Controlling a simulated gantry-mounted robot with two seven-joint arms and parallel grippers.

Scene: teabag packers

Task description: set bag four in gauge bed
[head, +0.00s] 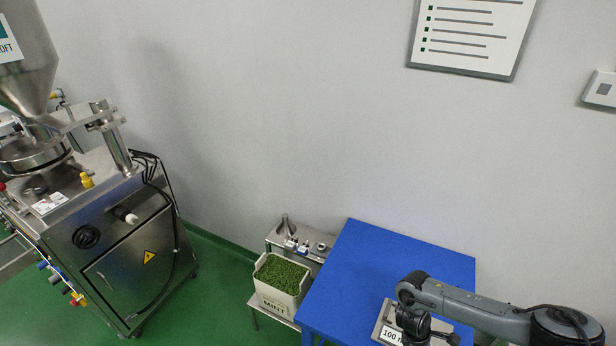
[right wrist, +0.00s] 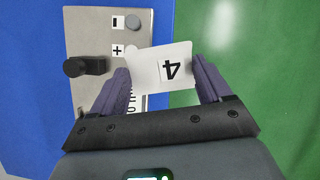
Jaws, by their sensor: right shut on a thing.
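Bag four shows in the right wrist view as a white packet or tag (right wrist: 152,72) with a black 4, which looks turned over. My right gripper (right wrist: 163,84) is shut on it, with a purple-grey finger at either side. The bag overlaps the right edge of a metal gauge plate (right wrist: 88,32) with plus and minus marks and a dark knob; I cannot tell its height above it. In the head view the gauge (head: 377,327) sits on the blue table under my right arm, with a "100" label partly in view. The bed itself is not clearly visible. My left gripper is out of view.
The blue table (head: 365,265) is clear behind the gauge. A mint crate (head: 279,306) and a small metal bench (head: 289,232) stand left of it. A large steel machine (head: 125,235) is at far left. Green floor lies between.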

